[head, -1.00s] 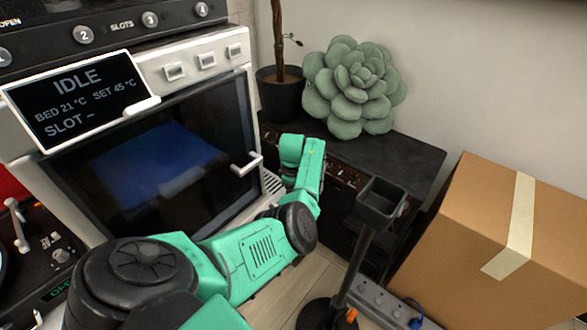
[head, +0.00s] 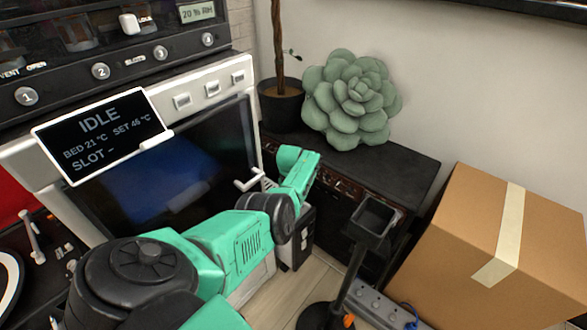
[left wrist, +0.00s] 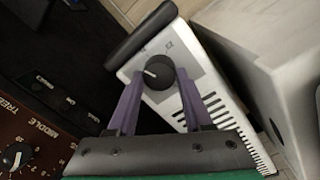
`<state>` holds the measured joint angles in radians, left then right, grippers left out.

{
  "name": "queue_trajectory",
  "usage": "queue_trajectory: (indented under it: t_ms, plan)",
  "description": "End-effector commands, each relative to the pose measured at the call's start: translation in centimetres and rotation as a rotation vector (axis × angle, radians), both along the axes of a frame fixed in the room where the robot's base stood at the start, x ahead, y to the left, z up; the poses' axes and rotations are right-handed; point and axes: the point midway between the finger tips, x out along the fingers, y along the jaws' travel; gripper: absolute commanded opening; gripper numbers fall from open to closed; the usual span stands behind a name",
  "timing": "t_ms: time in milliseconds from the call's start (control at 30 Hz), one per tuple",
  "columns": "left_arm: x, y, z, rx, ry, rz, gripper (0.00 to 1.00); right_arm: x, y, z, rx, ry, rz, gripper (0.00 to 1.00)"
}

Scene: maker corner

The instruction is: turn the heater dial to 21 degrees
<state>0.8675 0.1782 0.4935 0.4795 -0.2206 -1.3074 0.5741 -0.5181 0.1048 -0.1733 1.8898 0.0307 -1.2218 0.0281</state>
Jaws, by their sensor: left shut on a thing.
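The heater (left wrist: 221,73) is a white box with dark vent slots, seen in the left wrist view. Its black round dial (left wrist: 158,73) has a white pointer that points to the left of that picture. Small marks around the dial are too blurred to read. My left gripper (left wrist: 160,76) has its two purple fingers on either side of the dial, shut on it. In the head view my green left arm (head: 240,240) reaches down beside the oven-like machine, and its wrist hides the dial. My right gripper is not in view.
A machine with an "IDLE" screen (head: 100,135) and a door handle stands left of my arm. A black amplifier (head: 395,175) with a brown knob panel (left wrist: 35,140) is beside the heater. A plant pot (head: 282,105), a cardboard box (head: 455,235) and a black stand (head: 350,265) are near.

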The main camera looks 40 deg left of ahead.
Motion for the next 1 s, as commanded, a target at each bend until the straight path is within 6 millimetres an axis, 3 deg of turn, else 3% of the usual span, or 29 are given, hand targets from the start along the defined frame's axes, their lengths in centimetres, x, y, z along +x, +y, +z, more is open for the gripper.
queue_trajectory:
  t_ms: [500, 1000]
  plan:
    - [0.11, 0.07, 0.03, 0.001, 0.000, -0.324, 0.00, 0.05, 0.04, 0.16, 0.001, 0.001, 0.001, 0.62]
    - [0.15, 0.05, 0.07, 0.001, -0.001, -0.370, 0.00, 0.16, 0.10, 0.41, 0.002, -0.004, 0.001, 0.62]
